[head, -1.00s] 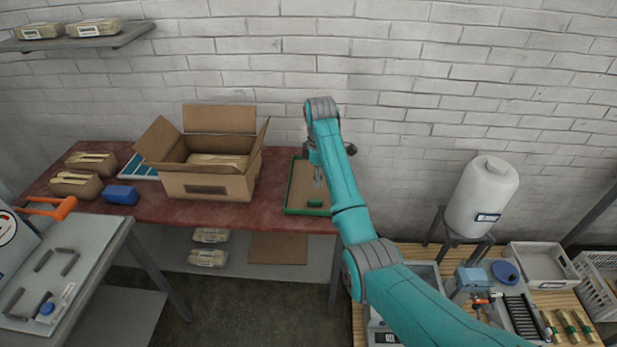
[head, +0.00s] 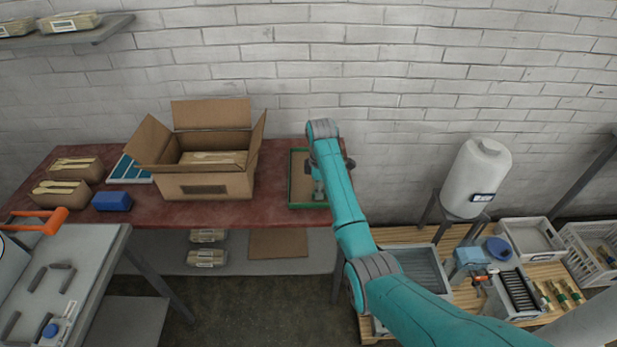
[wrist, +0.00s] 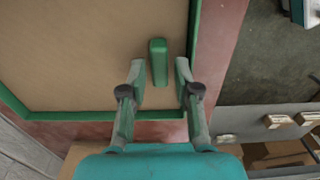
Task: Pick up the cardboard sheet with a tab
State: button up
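The brown cardboard sheet (wrist: 80,50) lies flat in a green-rimmed tray (wrist: 195,25) and fills most of the wrist view. Its raised green tab (wrist: 158,62) stands near the tray's edge. My gripper (wrist: 160,72) is open, with one finger on each side of the tab and a gap visible on both sides. In the head view the sheet (head: 299,165) shows in the tray (head: 291,185) at the right end of the red table. My gripper (head: 318,190) is low over the tray there, and my arm hides part of the tray and the tab.
An open cardboard box (head: 205,186) stands left of the tray on the red table (head: 150,206). A white brick wall (head: 420,90) rises close behind. A white tank (head: 477,178) stands to the right.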

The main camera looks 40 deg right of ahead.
jog(key=shift+d+f, duration=0.15)
jog(key=shift+f, duration=0.55)
grip_shut()
